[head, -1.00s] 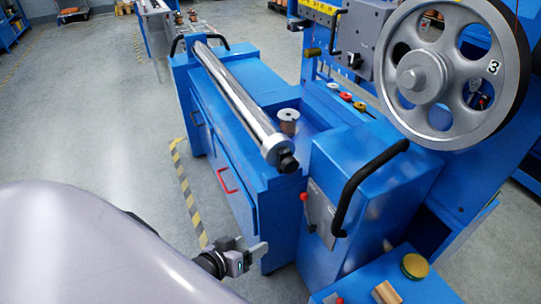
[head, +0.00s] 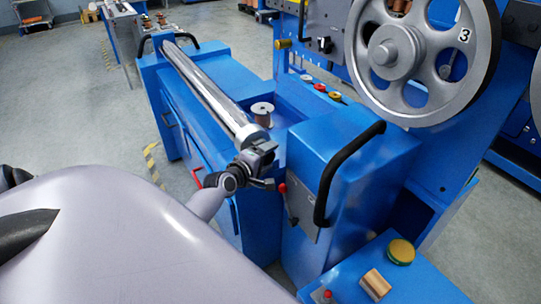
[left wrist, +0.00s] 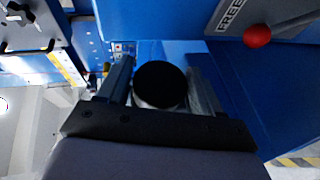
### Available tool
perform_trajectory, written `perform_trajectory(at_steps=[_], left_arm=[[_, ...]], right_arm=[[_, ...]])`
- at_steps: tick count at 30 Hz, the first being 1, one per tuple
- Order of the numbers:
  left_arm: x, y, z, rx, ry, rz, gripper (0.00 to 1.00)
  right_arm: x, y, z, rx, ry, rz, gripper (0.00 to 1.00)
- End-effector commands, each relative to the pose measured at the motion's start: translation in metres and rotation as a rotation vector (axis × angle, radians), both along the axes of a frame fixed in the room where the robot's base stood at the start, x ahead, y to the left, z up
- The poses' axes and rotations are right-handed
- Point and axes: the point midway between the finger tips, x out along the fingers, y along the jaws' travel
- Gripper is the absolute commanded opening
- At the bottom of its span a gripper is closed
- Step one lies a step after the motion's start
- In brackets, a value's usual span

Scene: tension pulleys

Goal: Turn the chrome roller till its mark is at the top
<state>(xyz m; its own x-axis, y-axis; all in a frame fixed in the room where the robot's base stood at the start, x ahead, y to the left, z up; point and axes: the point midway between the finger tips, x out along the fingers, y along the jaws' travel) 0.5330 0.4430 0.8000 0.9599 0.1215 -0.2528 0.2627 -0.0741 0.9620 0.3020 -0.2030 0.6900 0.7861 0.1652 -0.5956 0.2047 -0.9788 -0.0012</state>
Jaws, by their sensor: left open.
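The chrome roller (head: 208,87) lies along the top of the blue machine, running from the back left toward me. My left gripper (head: 258,152) is at its near end. In the left wrist view the roller's round black end knob (left wrist: 160,84) sits between the two open fingers of my left gripper (left wrist: 161,82). I cannot tell whether either finger touches it. I see no mark on the part of the roller that shows; its near end is partly hidden by the gripper. My right gripper is not in view.
A red-knobbed lever (head: 283,188) stands just right of the gripper; its plate reads "FREE" in the left wrist view. A black handle (head: 335,170), a spool (head: 262,113) and a large wheel marked 3 (head: 400,55) are nearby. Open floor lies left.

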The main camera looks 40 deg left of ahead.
Motion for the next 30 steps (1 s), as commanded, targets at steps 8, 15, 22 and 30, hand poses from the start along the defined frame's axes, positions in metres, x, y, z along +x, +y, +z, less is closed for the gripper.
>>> perform_trajectory(at_steps=[8,15,22,30], left_arm=[[0.017,0.002,-0.005,0.001,0.000,0.000,0.65],[0.017,0.002,-0.005,0.002,0.000,-0.001,0.65],[0.017,0.002,-0.005,0.002,0.001,0.000,0.29],[0.017,0.002,-0.008,-0.005,-0.026,-0.002,0.29]], right_arm=[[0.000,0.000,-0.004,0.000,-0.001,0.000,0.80],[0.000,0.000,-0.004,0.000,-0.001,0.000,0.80],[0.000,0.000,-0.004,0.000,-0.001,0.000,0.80],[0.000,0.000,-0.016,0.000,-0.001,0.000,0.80]])
